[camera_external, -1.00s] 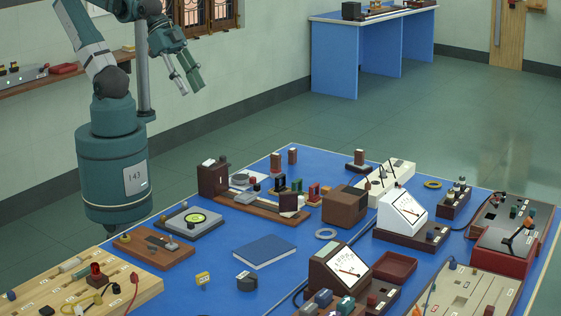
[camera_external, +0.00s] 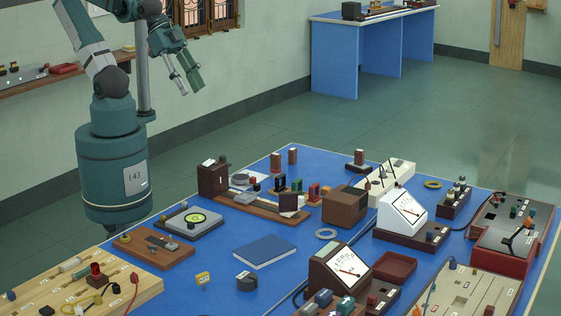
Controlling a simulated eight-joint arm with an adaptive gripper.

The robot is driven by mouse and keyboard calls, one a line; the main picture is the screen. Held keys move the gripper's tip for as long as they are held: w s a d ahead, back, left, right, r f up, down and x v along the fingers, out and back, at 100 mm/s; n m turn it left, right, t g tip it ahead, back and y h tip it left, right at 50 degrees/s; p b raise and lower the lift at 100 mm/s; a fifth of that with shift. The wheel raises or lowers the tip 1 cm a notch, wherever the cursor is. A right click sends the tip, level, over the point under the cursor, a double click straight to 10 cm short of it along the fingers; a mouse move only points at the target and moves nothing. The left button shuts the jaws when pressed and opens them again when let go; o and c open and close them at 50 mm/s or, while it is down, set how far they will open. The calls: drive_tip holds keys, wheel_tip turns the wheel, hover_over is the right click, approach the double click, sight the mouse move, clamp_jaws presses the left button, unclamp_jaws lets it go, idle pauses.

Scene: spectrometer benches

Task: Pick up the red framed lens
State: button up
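My gripper (camera_external: 188,84) is raised at the upper left, well away from the bench and short of the blue table. Its two fingers are apart and point downward, with nothing between them.
The blue table (camera_external: 205,268) is crowded. A brown box (camera_external: 345,203) stands right of the red piece. A white meter (camera_external: 401,212), a dark meter (camera_external: 341,272) and a blue book (camera_external: 264,251) are nearby. The air between my gripper and the bench is clear.

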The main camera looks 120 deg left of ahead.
drive_tip(key=shift+c, duration=1.3)
drive_tip(key=shift+w, duration=0.1)
drive_tip(key=m+g+b, duration=0.2)
drive_tip(key=m+g, duration=0.5)
drive_tip(key=m, duration=1.1)
hover_over(314, 185)
drive_tip(key=f, duration=2.5)
drive_tip(key=shift+d+f, duration=0.1)
drive_tip(key=shift+d, duration=0.1)
drive_tip(key=shift+a+f, duration=0.15)
drive_tip(key=shift+f, duration=0.2)
